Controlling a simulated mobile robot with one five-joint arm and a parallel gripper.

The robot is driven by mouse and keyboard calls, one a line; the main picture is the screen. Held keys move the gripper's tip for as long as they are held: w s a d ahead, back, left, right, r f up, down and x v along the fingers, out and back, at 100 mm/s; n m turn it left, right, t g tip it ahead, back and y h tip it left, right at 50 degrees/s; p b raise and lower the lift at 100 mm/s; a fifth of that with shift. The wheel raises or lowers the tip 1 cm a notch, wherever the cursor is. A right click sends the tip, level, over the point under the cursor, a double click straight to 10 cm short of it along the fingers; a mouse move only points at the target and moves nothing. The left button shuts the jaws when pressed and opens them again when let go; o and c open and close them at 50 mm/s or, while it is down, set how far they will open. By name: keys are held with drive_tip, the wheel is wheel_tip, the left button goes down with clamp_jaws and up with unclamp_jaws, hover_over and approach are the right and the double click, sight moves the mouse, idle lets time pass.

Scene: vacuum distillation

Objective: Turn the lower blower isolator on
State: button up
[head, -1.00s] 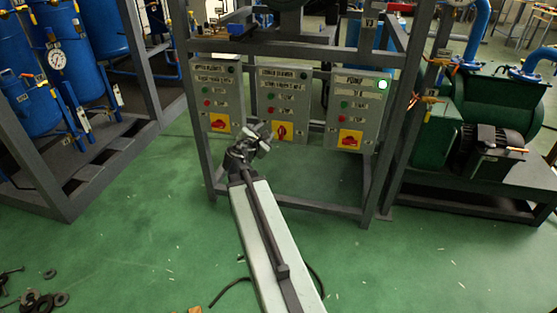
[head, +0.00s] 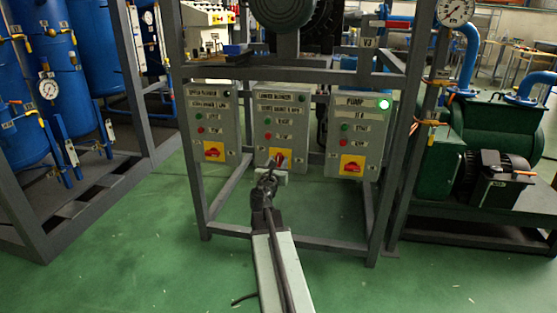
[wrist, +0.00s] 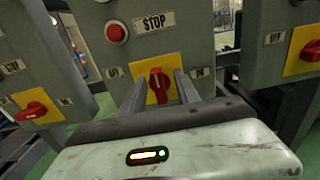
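The lower blower box (head: 267,108) is the middle of three grey boxes on the frame. Its isolator is a red knob (wrist: 158,82) on a yellow plate (wrist: 146,96), with an OFF label (wrist: 113,71) to its left and an ON label (wrist: 200,73) to its right in the wrist view. The knob's handle stands about upright. My gripper (wrist: 160,86) is open, with one finger on each side of the knob in the picture. I cannot tell whether the fingers touch it. In the head view my gripper (head: 271,172) partly covers the yellow plate.
The upper blower box (head: 209,112) is at left and the pump box (head: 357,122) at right, its green lamp (head: 384,104) lit. Each has a red knob turned sideways. A red stop button (wrist: 117,32) sits above the middle knob. Frame posts flank the boxes.

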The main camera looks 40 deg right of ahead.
drive_tip(key=shift+x, duration=1)
drive_tip(key=shift+w+a, duration=0.2)
clamp_jaws()
drive_tip(key=shift+s, duration=0.15)
